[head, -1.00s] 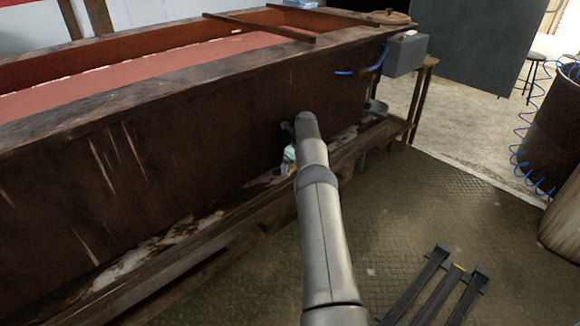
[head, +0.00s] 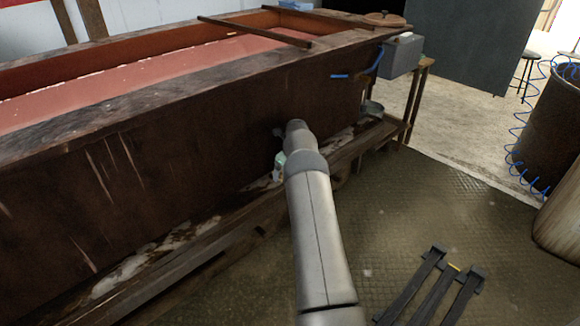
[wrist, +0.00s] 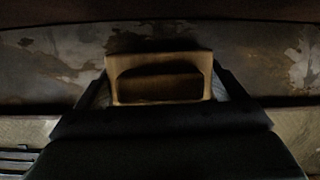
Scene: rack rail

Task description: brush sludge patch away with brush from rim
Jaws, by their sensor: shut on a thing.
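In the wrist view my gripper (wrist: 160,92) is shut on a tan wooden block with a dark hollow in its face, which I take to be the brush (wrist: 158,60). Its bristles do not show. Beyond it lies a grey-brown, stained surface with dark blotches; I cannot tell whether any of them is the sludge patch. In the head view my arm reaches toward the front of the long brown tank and hides the fingers and the brush. The tank's upper rim (head: 190,91) runs above and behind my arm, and the red surface inside is visible.
A pale bottle (head: 279,166) stands by my arm on the low ledge (head: 215,250), which has whitish stains. A grey box (head: 401,56) with a blue hose sits at the tank's right end.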

